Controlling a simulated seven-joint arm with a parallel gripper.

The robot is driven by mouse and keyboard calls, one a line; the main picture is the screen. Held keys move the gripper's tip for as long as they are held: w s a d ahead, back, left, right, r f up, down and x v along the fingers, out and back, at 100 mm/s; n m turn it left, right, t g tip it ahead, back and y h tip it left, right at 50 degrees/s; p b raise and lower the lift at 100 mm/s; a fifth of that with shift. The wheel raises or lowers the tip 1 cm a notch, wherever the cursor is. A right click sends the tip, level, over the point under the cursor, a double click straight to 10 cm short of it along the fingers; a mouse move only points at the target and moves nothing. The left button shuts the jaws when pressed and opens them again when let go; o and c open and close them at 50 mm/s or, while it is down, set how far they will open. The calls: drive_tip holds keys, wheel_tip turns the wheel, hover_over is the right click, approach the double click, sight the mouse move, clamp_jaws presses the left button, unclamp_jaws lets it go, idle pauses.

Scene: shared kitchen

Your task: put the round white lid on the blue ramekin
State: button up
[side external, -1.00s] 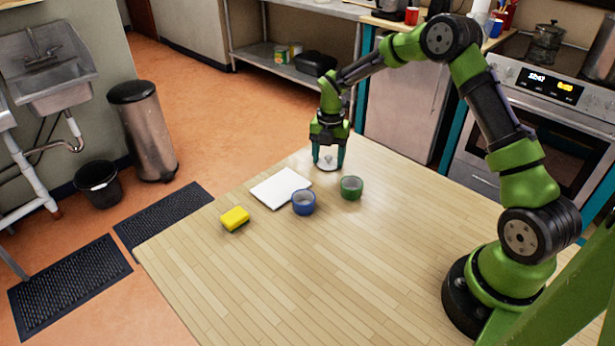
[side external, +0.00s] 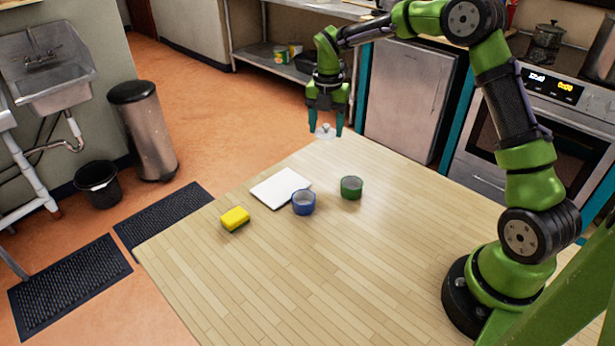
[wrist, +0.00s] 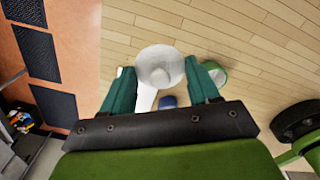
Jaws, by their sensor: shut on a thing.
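The round white lid (side external: 324,131) is held between the fingertips of my gripper (side external: 325,130), raised above the far end of the table. It also shows between the fingers in the wrist view (wrist: 160,67), with its knob towards the camera. My gripper is shut on the lid. The blue ramekin (side external: 303,204) stands upright and open on the table, below the lid in the side view and apart from it. In the wrist view, only a small part of the blue ramekin (wrist: 168,101) shows past the lid.
A green ramekin (side external: 352,187) stands right of the blue one. A white square board or cloth (side external: 280,188) lies just left of the blue ramekin. A yellow sponge (side external: 235,218) lies farther left. The near part of the wooden table (side external: 310,280) is clear.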

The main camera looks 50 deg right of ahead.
drive_tip(key=s+a+n, duration=0.2)
drive_tip(key=s+a, duration=0.1)
drive_tip(key=a, duration=0.5)
drive_tip(key=s+a+n, duration=0.2)
drive_tip(key=s+a, duration=0.2)
drive_tip(key=a, duration=0.3)
drive_tip(key=shift+w+f, duration=0.1)
drive_tip(key=shift+f, duration=2.85)
drive_tip(key=shift+f, duration=0.5)
drive_tip(key=o, duration=0.7)
drive_tip(key=shift+o, duration=0.2)
wheel_tip(320, 180, up, 11)
